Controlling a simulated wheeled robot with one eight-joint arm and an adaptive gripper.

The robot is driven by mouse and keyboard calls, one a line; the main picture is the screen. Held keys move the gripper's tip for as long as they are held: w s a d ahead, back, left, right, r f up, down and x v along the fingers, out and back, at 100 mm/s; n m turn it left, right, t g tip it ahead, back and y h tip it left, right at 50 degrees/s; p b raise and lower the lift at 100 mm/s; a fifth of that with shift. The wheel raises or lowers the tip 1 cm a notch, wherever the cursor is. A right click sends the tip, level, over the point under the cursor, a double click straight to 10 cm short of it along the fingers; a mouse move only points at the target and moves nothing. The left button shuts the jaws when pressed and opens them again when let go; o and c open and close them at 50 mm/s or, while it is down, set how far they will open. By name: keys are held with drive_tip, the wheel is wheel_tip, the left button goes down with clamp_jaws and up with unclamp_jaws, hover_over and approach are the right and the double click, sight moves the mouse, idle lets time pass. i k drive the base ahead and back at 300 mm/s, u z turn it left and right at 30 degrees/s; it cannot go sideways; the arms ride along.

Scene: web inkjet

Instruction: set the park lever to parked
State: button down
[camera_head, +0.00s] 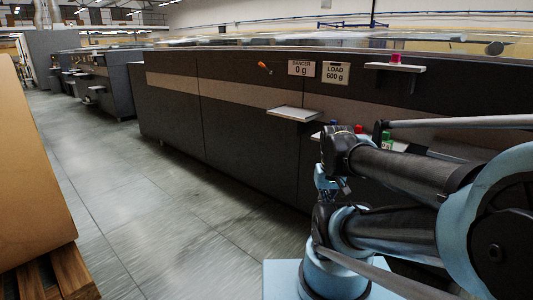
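A small orange lever (264,66), which looks like the park lever, sticks out from the upper part of the long dark machine front (225,85). It slants, with its orange end up and to the left. It is too small to read its setting. It is just left of a white sign reading "DANCER 0 g" (301,68). My arm is folded at the right of the view, well apart from the lever. I cannot make out my gripper's fingers anywhere.
A sign reads "LOAD 600 g" (335,73). A light shelf (293,114) juts out below the lever. Another shelf (395,67) bears a red item (395,58). Small coloured items are partly hidden behind my arm. A brown block on a wooden pallet (52,275) stands left. The floor (170,200) between is clear.

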sight(262, 64)
drive_tip(key=z, duration=0.05)
drive_tip(key=i, duration=1.4)
drive_tip(key=z, duration=0.05)
